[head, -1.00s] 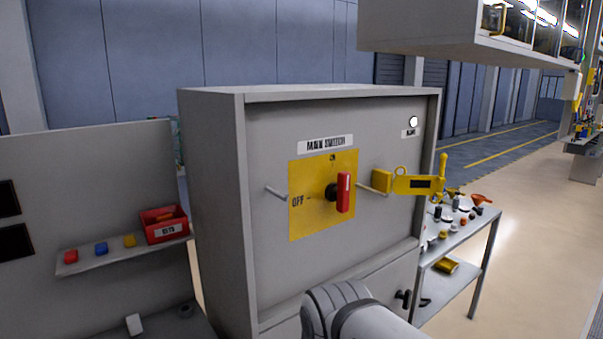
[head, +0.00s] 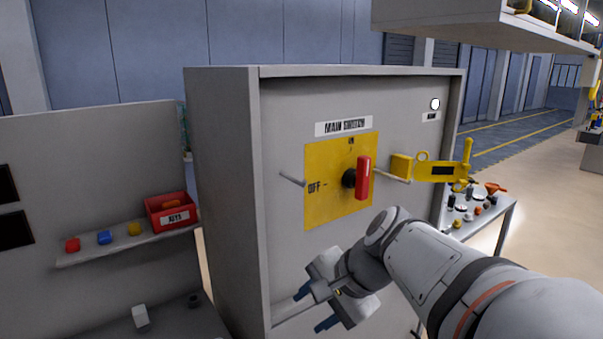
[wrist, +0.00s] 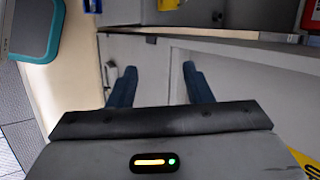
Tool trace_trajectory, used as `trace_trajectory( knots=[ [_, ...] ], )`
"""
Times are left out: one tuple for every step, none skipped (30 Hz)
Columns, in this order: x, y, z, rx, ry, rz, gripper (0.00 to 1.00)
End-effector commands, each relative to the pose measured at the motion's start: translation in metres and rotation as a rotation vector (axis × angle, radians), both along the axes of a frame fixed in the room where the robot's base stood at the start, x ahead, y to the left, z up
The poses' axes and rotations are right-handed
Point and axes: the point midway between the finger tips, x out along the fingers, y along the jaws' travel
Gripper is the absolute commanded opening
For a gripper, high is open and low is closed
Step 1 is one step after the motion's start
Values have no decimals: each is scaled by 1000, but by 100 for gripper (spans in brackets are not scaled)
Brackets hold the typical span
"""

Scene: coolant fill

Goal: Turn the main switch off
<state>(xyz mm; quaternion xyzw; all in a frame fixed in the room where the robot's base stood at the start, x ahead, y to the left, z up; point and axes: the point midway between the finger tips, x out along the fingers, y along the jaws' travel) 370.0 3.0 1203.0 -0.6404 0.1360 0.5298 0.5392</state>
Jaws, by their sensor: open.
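The main switch is a red handle (head: 363,178) on a black hub, on a yellow plate (head: 325,208) in the grey cabinet's front. The handle stands upright, toward the ON mark at the top; the OFF mark is at the plate's left. My gripper (head: 310,312) is below and left of the switch, low in front of the cabinet, apart from the handle. Its two blue fingers are spread with nothing between them. In the wrist view the open fingers (wrist: 158,85) also show, and the red handle is not seen there.
A metal peg (head: 291,179) sticks out left of the plate. A yellow lockout piece (head: 438,169) hangs on a peg at the right. A red bin (head: 172,212) and small coloured blocks sit on a shelf at the left. An overhead cabinet (head: 470,30) juts in at top right.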

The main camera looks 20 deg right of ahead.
Motion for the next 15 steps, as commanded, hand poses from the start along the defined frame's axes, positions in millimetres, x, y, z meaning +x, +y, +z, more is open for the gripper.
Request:
trace_trajectory(
  knots=[
    [20,-11,8,141,9,-155,45],
    [30,-16,16,231,14,-241,45],
    [45,-26,28,353,16,-353,45],
    [56,-34,38,445,17,-431,45],
    [66,-44,48,537,17,-507,45],
    [79,-59,62,662,15,-598,45],
    [88,-71,72,750,11,-660,45],
    [95,-84,82,838,6,-716,45],
    [103,-101,95,951,0,-780,45],
    [108,-114,105,1028,-7,-821,45],
    [112,-126,113,1102,-13,-857,45],
    [116,-142,125,1191,-21,-894,45],
    [118,-152,131,1251,-26,-917,45],
    [119,-162,138,1305,-33,-935,45],
    [121,-173,146,1364,-40,-955,45]
  ],
)
